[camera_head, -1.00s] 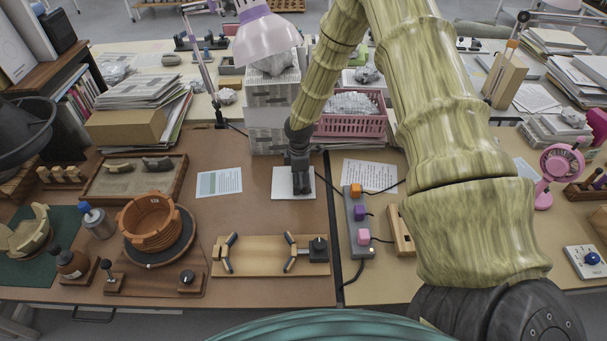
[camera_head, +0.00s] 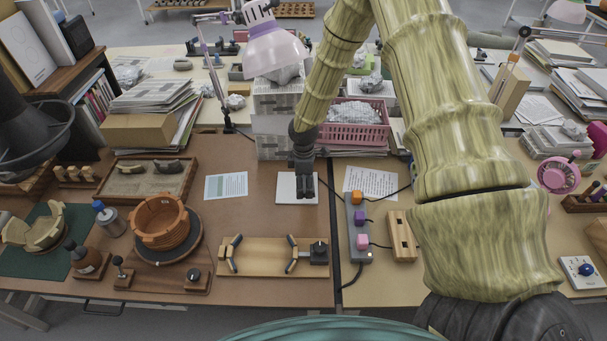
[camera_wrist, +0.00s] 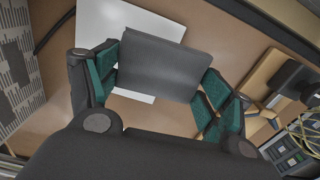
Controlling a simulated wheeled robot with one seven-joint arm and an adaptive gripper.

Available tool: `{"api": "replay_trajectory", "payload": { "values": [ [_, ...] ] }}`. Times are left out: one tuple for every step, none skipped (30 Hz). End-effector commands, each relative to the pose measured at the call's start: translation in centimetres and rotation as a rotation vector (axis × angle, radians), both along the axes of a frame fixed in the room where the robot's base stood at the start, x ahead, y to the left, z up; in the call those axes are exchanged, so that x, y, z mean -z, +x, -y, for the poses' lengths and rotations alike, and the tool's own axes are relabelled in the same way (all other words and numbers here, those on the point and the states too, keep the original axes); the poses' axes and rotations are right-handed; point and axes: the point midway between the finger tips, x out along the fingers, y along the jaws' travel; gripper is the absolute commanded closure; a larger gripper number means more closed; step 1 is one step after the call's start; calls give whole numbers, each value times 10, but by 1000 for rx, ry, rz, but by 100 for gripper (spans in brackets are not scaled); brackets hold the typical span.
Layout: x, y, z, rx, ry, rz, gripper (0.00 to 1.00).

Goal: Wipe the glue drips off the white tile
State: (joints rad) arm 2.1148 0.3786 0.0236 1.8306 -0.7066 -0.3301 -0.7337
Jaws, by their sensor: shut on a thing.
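The white tile (camera_head: 284,188) lies flat on the brown bench, left of the gap between the two tables. My gripper (camera_head: 304,188) points down over its right part and hides some of it. In the wrist view, my gripper (camera_wrist: 156,82) has green-padded fingers on either side of a dark grey pad (camera_wrist: 165,68) and is shut on it. The pad covers part of the tile (camera_wrist: 125,22), whose edges show above and below it. I cannot tell whether the pad touches the tile. No glue drips can be made out on the visible part.
A printed sheet (camera_head: 226,186) lies left of the tile. A wooden jig (camera_head: 262,257) is in front, and a power strip (camera_head: 354,230) with coloured plugs is to the right. Behind stand a newspaper-wrapped stack (camera_head: 272,135) and a pink basket (camera_head: 352,133).

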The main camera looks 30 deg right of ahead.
Motion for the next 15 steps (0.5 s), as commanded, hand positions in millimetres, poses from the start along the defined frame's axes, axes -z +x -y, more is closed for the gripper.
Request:
{"api": "replay_trajectory", "payload": {
  "values": [
    [-8, 1, -1, -1, 0, 0, 55],
    [-11, 1, -1, -2, 0, 0, 55],
    [-14, 1, -2, -3, 0, 0, 55],
    [-17, 1, -2, -3, 0, 0, 55],
    [-19, 1, -2, -3, 0, 0, 55],
    [-22, 1, -2, -4, 0, 0, 55],
    [-23, 1, -3, -4, 0, 0, 55],
    [-24, 2, -3, -5, 0, 0, 55],
    [-25, 2, -4, -6, 0, 0, 55],
    [-25, 2, -4, -6, 0, 0, 55],
    [-25, 2, -4, -6, -1, 0, 55],
    [-25, 2, -4, -6, -1, 0, 55],
    [-25, 2, -4, -6, -1, 0, 55],
    [-25, 2, -4, -6, -1, 0, 55],
    [-25, 2, -4, -6, -1, 0, 55]
  ]
}}
